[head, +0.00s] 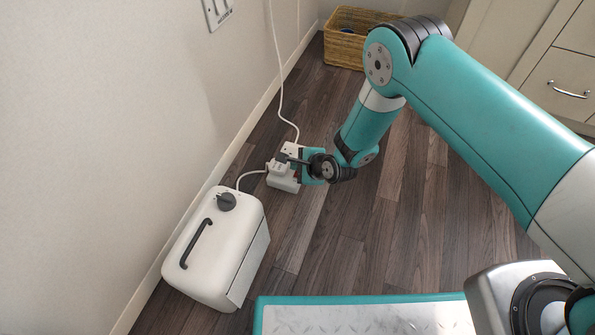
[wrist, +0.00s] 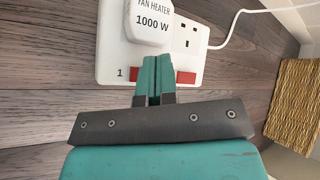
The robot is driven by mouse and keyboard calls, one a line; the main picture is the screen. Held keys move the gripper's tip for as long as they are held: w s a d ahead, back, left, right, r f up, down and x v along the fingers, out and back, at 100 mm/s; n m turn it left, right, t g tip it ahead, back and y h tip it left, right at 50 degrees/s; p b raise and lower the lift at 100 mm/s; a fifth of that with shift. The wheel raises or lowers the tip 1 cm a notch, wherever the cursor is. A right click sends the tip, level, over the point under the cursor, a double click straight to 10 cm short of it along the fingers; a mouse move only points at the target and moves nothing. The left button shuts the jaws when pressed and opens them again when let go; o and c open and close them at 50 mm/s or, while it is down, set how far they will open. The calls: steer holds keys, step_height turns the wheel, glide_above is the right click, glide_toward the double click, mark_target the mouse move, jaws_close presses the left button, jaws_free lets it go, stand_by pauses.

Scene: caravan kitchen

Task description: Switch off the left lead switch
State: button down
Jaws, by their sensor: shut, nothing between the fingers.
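The white extension lead (wrist: 113,70) lies on the wood floor with two sockets and two red switches. The left lead switch (wrist: 134,74), beside the mark "1", is partly hidden by my fingers. The right switch (wrist: 186,77) shows just right of them. A white plug (wrist: 150,22) marked "FAN HEATER 1000 W" sits in the left socket; the right socket (wrist: 187,35) is empty. My gripper (wrist: 158,64) is shut and empty, its tips over the lead between the switches. I cannot tell whether they touch it. In the head view, my gripper (head: 287,159) partly covers the lead (head: 283,183).
A white fan heater (head: 212,245) with a dark handle and knob stands left of the lead by the wall. A white cable (head: 278,70) runs up the wall side. A wicker basket (head: 343,52) stands at the back. The floor right of the lead is clear.

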steer(key=shift+f, duration=0.3)
steer(key=shift+r, duration=0.1)
stand_by(0.4)
steer(key=shift+r+p, duration=0.65)
steer(key=shift+r, duration=0.1)
step_height(320, 180, up, 7)
steer(key=p, duration=0.6)
steer(key=shift+s+a, duration=0.15)
steer(key=shift+s, duration=0.3)
